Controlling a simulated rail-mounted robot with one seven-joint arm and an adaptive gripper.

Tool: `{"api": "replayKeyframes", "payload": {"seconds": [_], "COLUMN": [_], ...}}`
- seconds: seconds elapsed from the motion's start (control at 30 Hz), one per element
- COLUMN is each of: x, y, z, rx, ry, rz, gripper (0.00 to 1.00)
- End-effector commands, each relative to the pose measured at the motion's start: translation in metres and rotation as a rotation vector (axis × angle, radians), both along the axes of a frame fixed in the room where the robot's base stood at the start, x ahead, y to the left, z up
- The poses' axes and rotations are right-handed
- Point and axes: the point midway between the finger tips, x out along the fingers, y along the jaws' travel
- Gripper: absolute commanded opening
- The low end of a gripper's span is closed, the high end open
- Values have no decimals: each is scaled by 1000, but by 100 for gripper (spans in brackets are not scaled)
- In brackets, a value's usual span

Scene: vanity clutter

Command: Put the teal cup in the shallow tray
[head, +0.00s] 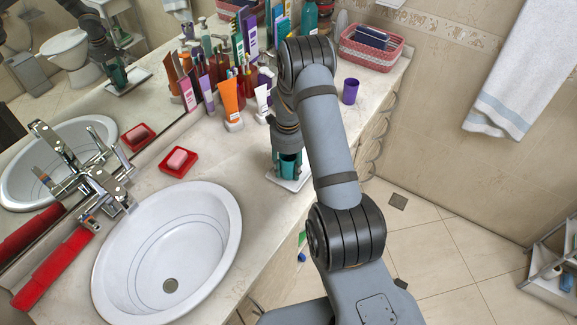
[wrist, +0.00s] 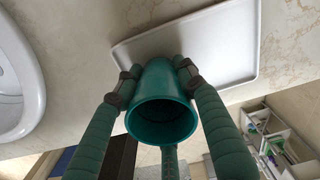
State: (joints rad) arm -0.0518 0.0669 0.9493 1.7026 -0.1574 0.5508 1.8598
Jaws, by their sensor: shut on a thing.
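The teal cup (wrist: 161,112) is between the fingers of my gripper (wrist: 159,78) in the wrist view, its open mouth facing the camera. My gripper is shut on its sides. The shallow tray (wrist: 212,45) is white and lies on the counter behind the cup; the cup overlaps its edge in this view. In the head view my gripper (head: 288,165) points down at the tray (head: 285,183), which is partly hidden by the gripper. The cup is mostly hidden there. I cannot tell whether its base touches the tray.
A purple cup (head: 350,91) stands to the right of my arm. Several tubes and bottles, including an orange tube (head: 229,98), crowd the counter by the mirror. A red soap dish (head: 178,161) and the sink (head: 168,253) are at left. A pink basket (head: 371,49) is at the back.

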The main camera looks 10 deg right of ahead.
Motion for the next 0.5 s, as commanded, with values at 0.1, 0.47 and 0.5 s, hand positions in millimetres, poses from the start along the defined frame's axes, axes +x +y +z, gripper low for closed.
{"api": "replayKeyframes", "payload": {"seconds": [0.1, 0.47, 0.5], "x": [0, 0, 0], "y": [0, 0, 0], "z": [-1, -4, -4], "rx": [0, 0, 0], "ry": [0, 1, 1], "rz": [0, 1, 1], "gripper": [10, 50, 52]}}
